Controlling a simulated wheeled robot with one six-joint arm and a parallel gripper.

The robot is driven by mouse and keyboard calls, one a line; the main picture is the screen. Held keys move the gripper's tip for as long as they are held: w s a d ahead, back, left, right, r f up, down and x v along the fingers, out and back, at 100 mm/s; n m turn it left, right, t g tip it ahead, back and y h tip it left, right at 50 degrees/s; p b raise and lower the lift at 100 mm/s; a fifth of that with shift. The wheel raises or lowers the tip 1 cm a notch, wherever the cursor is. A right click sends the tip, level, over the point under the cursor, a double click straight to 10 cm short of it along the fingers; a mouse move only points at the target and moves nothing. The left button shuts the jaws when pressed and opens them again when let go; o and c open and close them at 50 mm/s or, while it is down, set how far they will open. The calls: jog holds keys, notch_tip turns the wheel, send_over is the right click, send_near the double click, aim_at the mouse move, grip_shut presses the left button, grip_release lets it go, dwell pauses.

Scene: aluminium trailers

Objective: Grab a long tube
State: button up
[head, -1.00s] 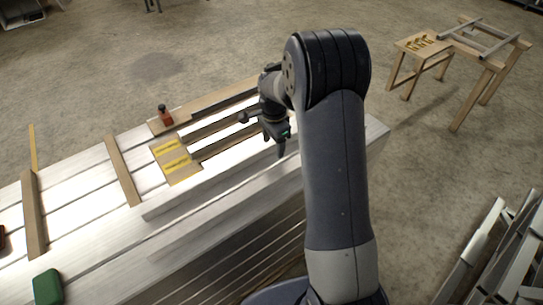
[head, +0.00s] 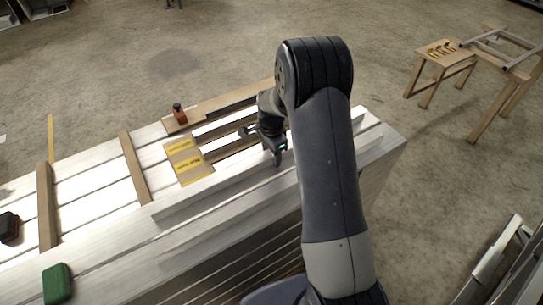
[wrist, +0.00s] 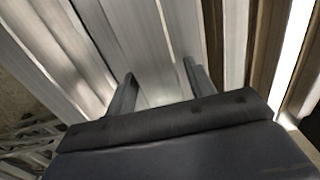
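Long silvery aluminium profiles lie side by side on the trailer; the near long tube (head: 225,183) runs from lower left to upper right, partly behind my arm. My gripper (head: 276,160) points down over or close to this tube's far side. In the wrist view my gripper (wrist: 158,82) has its two fingers spread apart. A broad pale metal face (wrist: 165,50) shows beyond and between the fingers. I cannot tell whether the fingers touch it. Nothing is visibly clamped.
Wooden slats (head: 134,166) cross the trailer. A board with yellow labels (head: 188,160), a red-orange object (head: 179,114) and a green box (head: 57,284) lie on it. A wooden stand (head: 440,65) is at upper right. Metal frames (head: 497,262) stand at lower right. Open floor lies behind.

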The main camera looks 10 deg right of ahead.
grip_shut()
dwell(0.3)
jog(key=shift+r, duration=0.1)
